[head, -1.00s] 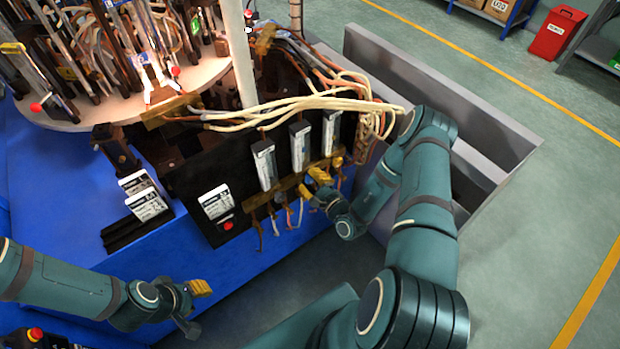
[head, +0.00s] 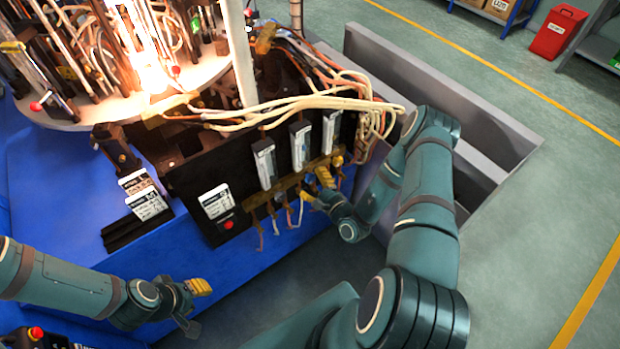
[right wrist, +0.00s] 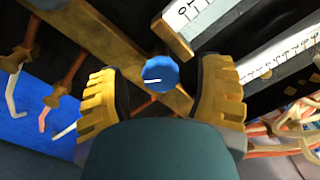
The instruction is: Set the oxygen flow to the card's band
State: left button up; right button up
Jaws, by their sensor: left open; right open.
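Three upright flowmeters, left (head: 264,163), middle (head: 300,145) and right (head: 331,131), stand on a black panel above a brass bar (head: 287,186). Their readings are too small to tell. My right gripper (head: 316,187) is at the bar, below the middle and right flowmeters. In the right wrist view a blue knob (right wrist: 160,73) with a white mark lies between its open yellow fingers (right wrist: 162,103), with visible gaps on both sides. Printed cards stand on the blue bench, upper (head: 137,181) and lower (head: 147,203); their text is unreadable. My left gripper (head: 195,306) is open and empty, away from the panel.
A round platform (head: 210,75) with glass tubes and a bright glow is at the upper left. Pale hoses (head: 300,104) run above the flowmeters. A white label (head: 215,202) and red button (head: 228,224) are on the panel. Thin hoses hang below the bar.

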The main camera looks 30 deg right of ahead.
jog(key=s, duration=1)
jog(key=shift+s+d, duration=0.35)
jog(key=shift+d, duration=0.1)
jog(key=s+a+r+n+g+y, duration=0.25)
jog(key=a+n+g+y, duration=0.5)
jog(key=a+y, duration=0.75)
jog(key=s+a+n+g+h, duration=0.6)
jog(key=s+a+n+g, duration=0.25)
jog(key=s+g, duration=0.4)
jog(key=w+n+t+h, duration=0.3)
jog(key=w+n+h, duration=0.3)
jog(key=w, duration=0.4)
jog(key=shift+w+d+r+t+h, duration=0.3)
jog(key=shift+d+r+t+h, duration=0.05)
jog(key=shift+d+t+h, duration=0.05)
